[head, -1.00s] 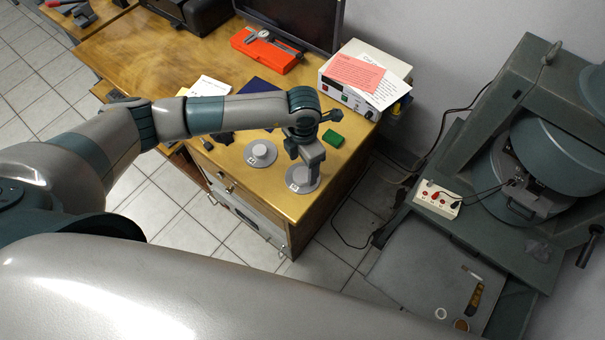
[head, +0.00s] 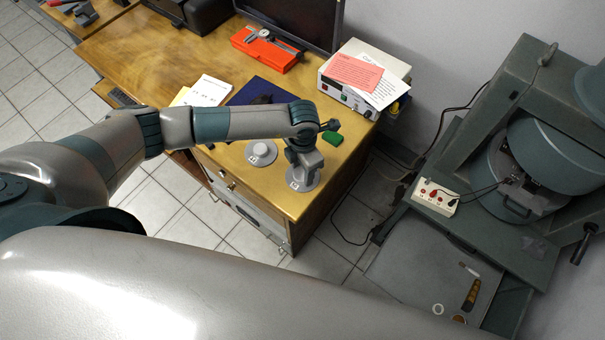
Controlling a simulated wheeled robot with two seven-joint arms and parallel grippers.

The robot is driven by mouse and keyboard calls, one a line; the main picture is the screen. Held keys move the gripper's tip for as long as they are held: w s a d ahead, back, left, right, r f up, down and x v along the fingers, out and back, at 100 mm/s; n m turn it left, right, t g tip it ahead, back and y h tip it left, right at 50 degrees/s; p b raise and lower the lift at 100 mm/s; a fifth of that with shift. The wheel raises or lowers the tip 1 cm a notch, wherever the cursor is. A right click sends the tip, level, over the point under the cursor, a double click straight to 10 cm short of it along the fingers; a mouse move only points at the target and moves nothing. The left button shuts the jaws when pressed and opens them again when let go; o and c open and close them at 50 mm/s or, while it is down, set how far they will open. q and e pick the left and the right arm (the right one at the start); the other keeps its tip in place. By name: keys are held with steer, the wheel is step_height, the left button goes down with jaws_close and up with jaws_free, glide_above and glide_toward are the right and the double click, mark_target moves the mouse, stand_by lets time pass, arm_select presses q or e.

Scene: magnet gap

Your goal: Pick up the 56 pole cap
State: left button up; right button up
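Two grey pole caps, each a flat disc with a raised middle and a small white label, lie on the front right corner of the wooden desk. One pole cap (head: 260,153) stands clear on the left. The other pole cap (head: 302,184) is on the right, under my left gripper (head: 303,172). The labels are too small to read, so I cannot tell which is the 56. My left gripper points down at the right cap's middle and hides it. Whether its fingers are closed on the cap cannot be seen. My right gripper is out of view.
A green block (head: 332,138) lies just behind the gripper. A power supply (head: 360,82) with papers on top stands at the desk's back right. An orange case (head: 266,50) with a caliper lies further back. The large magnet (head: 540,165) stands right, beyond a floor gap.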

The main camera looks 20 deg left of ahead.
mark_target(303, 173)
arm_select(q)
jaws_close()
steer(key=shift+w+r, duration=0.1)
steer(key=shift+r, duration=0.05)
steer(key=shift+r+b, duration=0.6)
steer(key=shift+r, duration=0.2)
step_height(303, 173, up, 2)
steer(key=shift+d+r+b, duration=0.1)
steer(key=shift+b, duration=0.55)
steer(key=s+d+r+b, duration=0.4)
steer(key=s+d+r, duration=0.3)
steer(key=d, duration=0.2)
steer(key=shift+d, duration=0.15)
